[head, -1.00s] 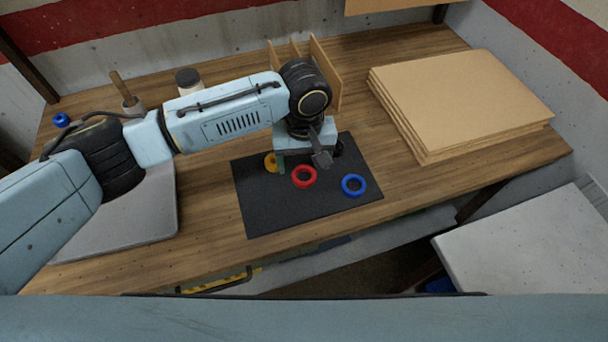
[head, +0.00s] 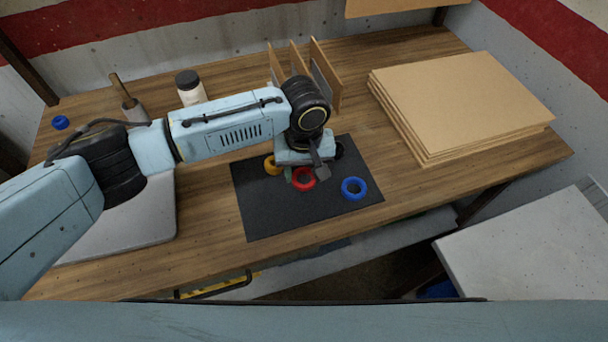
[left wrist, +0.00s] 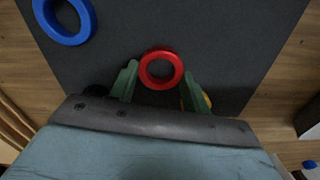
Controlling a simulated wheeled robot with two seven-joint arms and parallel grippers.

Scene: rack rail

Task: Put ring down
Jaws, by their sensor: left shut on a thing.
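A red ring (head: 303,183) is at the middle of the black mat (head: 265,215) in the head view. My left gripper (head: 303,174) is over the mat with its fingers at the ring. In the left wrist view the red ring (left wrist: 161,69) sits between the two green fingers (left wrist: 160,84), which are shut on it. I cannot tell whether the ring touches the mat. A blue ring (head: 354,188) lies to the right on the mat. A yellow ring (head: 271,166) and a black ring (head: 338,149) are partly hidden by the gripper. My right gripper is out of view.
A stack of brown boards (head: 460,100) lies at the right of the wooden table. The mat's front is clear.

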